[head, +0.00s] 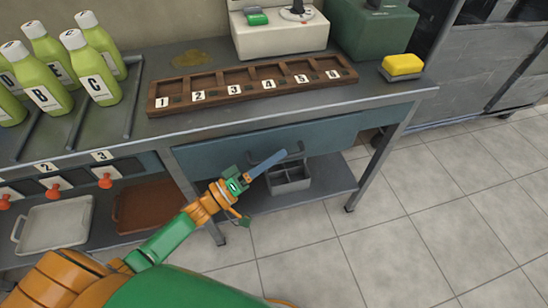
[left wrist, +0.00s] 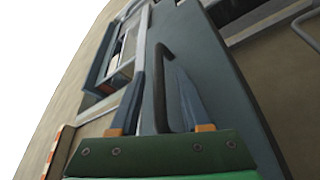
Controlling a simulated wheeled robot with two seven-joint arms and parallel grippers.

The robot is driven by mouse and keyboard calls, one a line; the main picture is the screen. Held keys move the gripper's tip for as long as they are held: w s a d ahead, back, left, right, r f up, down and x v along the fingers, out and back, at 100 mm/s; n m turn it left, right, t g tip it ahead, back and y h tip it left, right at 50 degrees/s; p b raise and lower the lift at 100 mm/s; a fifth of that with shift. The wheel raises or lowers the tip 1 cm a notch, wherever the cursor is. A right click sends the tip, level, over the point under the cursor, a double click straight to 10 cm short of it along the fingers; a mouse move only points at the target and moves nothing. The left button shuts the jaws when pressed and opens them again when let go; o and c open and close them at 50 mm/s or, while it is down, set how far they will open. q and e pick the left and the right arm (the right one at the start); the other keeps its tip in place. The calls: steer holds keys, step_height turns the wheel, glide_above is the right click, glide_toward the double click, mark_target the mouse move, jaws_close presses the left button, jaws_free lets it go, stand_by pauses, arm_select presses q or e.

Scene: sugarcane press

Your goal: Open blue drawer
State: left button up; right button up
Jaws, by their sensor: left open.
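The blue drawer (head: 335,132) sits under the right part of the table and looks closed in the head view. Its front also fills the middle of the left wrist view (left wrist: 205,55). A dark bar handle (left wrist: 160,85) stands out from the drawer front. My left gripper (head: 276,160) is at the handle, with its blue fingers open. In the left wrist view the handle lies between the two fingers, with gaps showing on both sides. In the head view the fingers partly cover the handle. My right gripper is not in view.
A grey divided bin (head: 290,180) stands on the lower shelf just behind my gripper. A table leg (head: 378,165) stands to the right. A wooden numbered rack (head: 220,82), green bottles (head: 47,92) and a yellow sponge (head: 402,65) are on the tabletop. The tiled floor in front is clear.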

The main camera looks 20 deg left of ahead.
arm_select(q)
steer(key=shift+c, duration=0.3)
jaws_close()
stand_by(0.4)
stand_by(0.7)
